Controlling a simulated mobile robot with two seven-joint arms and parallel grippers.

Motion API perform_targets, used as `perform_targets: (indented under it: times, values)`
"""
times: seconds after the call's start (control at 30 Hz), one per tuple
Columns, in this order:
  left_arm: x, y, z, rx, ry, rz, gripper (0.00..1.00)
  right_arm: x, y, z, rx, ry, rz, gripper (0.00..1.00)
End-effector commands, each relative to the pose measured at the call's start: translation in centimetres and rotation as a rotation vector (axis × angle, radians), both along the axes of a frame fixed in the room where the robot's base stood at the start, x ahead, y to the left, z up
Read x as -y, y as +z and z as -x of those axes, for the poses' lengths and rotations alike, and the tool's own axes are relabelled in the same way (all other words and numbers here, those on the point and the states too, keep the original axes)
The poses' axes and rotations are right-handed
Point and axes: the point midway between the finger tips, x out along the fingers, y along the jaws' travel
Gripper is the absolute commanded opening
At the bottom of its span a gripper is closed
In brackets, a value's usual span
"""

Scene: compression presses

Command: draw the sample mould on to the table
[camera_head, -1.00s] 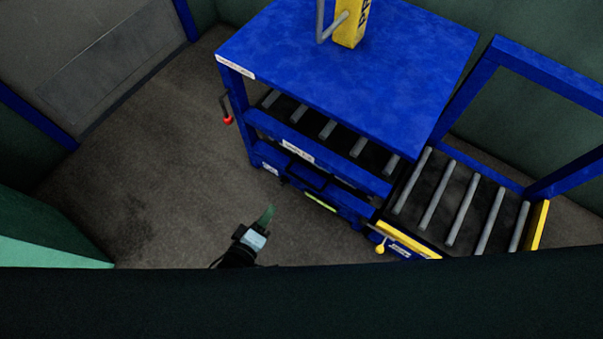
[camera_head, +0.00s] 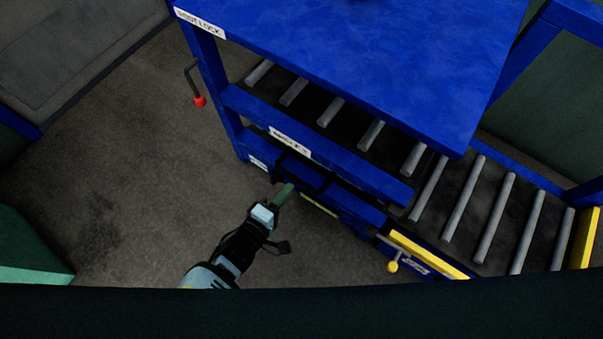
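The blue press frame (camera_head: 380,75) fills the upper middle, with a row of grey rollers (camera_head: 330,112) under its top plate. The roller table (camera_head: 465,262) with a yellow front bar joins it on the right. I cannot make out the sample mould for certain; the space under the top plate is dark and partly hidden. I cannot tell contact or opening. My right gripper is not in view.
A lever with a red knob (camera_head: 199,101) hangs on the press's left side. A yellow-knobbed lever (camera_head: 393,266) sticks out at the roller table's front corner. The floor (camera_head: 130,190) left of the press is clear. A green block (camera_head: 30,250) stands at the lower left.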

Motion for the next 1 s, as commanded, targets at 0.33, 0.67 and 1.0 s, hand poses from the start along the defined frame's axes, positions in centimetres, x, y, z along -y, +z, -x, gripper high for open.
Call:
perform_targets:
  times: [0.33,0.67,1.0]
  values:
    - [2.7,-1.2,-3.8,0.001,0.000,0.001,0.22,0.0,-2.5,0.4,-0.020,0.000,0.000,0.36]
    - [4.3,-1.5,-6.0,0.000,0.001,0.000,0.22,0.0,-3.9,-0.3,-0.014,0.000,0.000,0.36]
    - [4.3,-1.5,-6.0,-0.001,0.001,-0.001,0.14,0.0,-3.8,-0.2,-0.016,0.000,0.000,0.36]
